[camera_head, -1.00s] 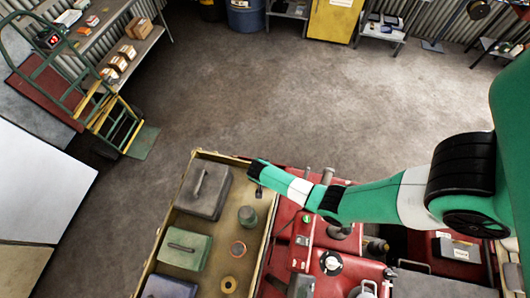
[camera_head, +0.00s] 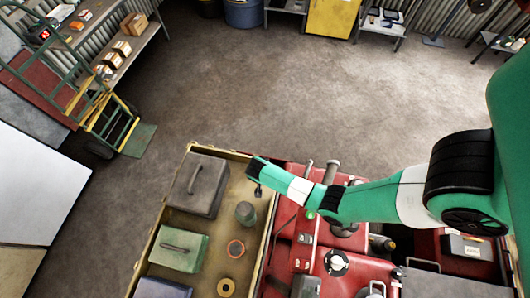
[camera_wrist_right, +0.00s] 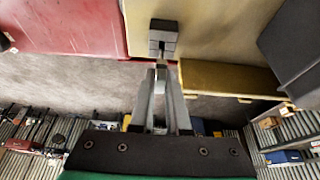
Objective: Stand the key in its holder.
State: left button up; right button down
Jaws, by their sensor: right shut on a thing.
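My right gripper (camera_head: 257,173) reaches in from the right, over the right edge of the tan tray. In the right wrist view the two fingers (camera_wrist_right: 160,78) come together on a small grey piece with a dark block-shaped end (camera_wrist_right: 163,40). I take this to be the key, though its full shape is partly hidden by the fingers. A small dark part of it (camera_head: 258,191) shows just below the gripper in the head view. I cannot tell if it touches the tray. I cannot pick out the holder for certain. My left gripper is not in view.
The floor beyond is clear.

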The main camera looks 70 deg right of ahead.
jog(key=shift+f, duration=0.15)
dwell(0.5)
jog(key=shift+f+b, duration=0.95)
jog(key=shift+f, duration=0.7)
jog(key=c, duration=0.8)
grip_release()
jog(key=p+v, duration=0.4)
jog(key=v, duration=0.7)
jog(key=shift+a+r, duration=0.2)
jog(key=shift+r, duration=0.1)
